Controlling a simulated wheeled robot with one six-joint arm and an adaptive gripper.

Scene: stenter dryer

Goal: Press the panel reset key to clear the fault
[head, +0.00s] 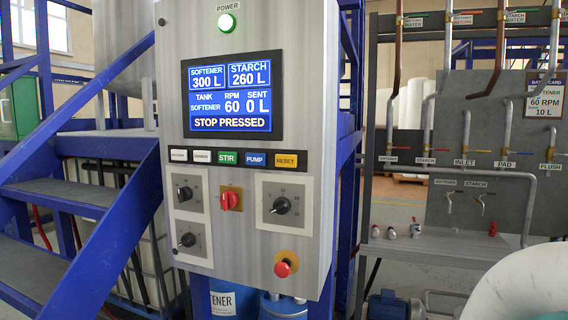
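The control panel (238,225) is a grey metal cabinet standing upright in the middle of the head view. The reset key (286,160) is yellow, labelled RESET, at the right end of a row of keys under the screen. The blue screen (233,96) reads STOP PRESSED at the bottom, with softener 300 L, starch 260 L, RPM 60 and sent 0 L. The red stop button (282,269) sits low on the panel on a yellow plate. The power lamp (227,22) glows green. My gripper is not in view.
Blue stairs (75,190) rise at the left of the panel. Pipes and valves on a grey board (480,130) stand at the right. A blue pump (390,304) is on the floor below. A large white rounded thing (520,285) fills the lower right corner.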

